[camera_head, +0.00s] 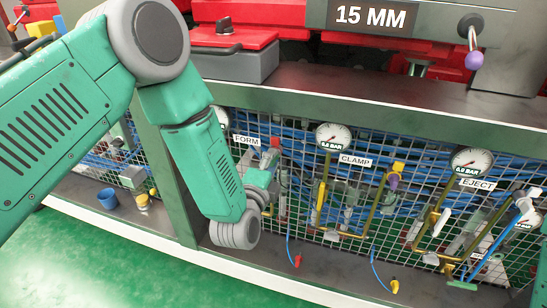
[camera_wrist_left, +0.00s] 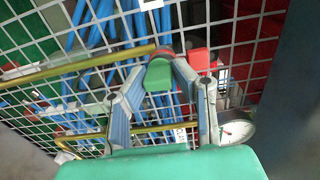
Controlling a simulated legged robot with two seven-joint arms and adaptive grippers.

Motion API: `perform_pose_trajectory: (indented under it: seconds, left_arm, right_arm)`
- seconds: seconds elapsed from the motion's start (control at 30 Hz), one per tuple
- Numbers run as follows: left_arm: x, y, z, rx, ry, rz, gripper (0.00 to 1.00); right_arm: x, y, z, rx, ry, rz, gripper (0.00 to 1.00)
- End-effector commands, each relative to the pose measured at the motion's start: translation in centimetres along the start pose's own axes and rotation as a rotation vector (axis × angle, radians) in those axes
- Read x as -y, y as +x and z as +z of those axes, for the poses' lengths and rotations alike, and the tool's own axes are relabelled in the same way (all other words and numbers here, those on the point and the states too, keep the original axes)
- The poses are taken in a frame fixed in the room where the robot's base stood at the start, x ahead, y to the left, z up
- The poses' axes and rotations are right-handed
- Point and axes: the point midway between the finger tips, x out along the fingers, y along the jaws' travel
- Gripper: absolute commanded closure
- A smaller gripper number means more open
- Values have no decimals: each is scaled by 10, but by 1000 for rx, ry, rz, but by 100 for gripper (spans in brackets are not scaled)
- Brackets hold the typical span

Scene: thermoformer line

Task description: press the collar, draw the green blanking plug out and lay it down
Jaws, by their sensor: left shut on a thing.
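The green blanking plug (camera_wrist_left: 158,76) shows in the left wrist view between the fingertips of my left gripper (camera_wrist_left: 162,70), one grey-blue finger on each side. In the head view my left gripper (camera_head: 270,165) reaches the mesh panel below the FORM label, and the plug cannot be made out there. A red part (camera_wrist_left: 198,60) sits right beside the right fingertip. Dark grey and red surfaces show just behind the plug; I cannot tell which of them is the collar. My right gripper is not in view.
Gauges (camera_head: 333,137) and brass pipes (camera_head: 320,204) line the mesh panel, with blue hoses behind. Loose blue lines with red (camera_head: 298,261) and yellow (camera_head: 394,286) ends hang at the front. A blue cup (camera_head: 107,198) stands on the ledge at left. Some bare ledge (camera_head: 335,272) is free.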

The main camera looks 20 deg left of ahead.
Motion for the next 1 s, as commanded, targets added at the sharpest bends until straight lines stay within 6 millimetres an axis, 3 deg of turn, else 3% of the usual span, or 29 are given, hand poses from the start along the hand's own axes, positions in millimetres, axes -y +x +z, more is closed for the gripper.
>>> perform_pose_trajectory:
  seconds: [1.0]
  left_arm:
    - [0,-40,0,-1,0,2,100]
  right_arm:
    - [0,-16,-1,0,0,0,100]
